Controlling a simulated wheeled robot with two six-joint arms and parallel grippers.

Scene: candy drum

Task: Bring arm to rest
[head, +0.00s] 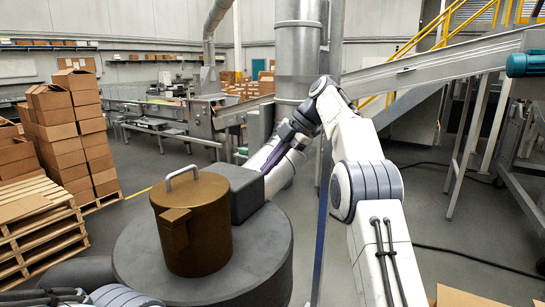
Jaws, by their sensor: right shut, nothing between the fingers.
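My right arm comes in from the lower right, rises to a bend and folds down to the left. My right gripper (271,165) is at the end of that folded part, shut and empty, beside a grey box-like block. Its fingertips are hard to make out. A brown drum (195,235) with a pale handle on top stands upright on a round grey surface (262,262), left of my right gripper and apart from it. Only part of my left arm shows at the bottom left; its gripper is out of view.
Stacked cardboard boxes (62,130) and wooden pallets (35,235) stand at the left. A sloping conveyor (425,68) and a metal column (298,60) are behind my right arm. Open floor (430,235) lies to the right, with a black cable on it.

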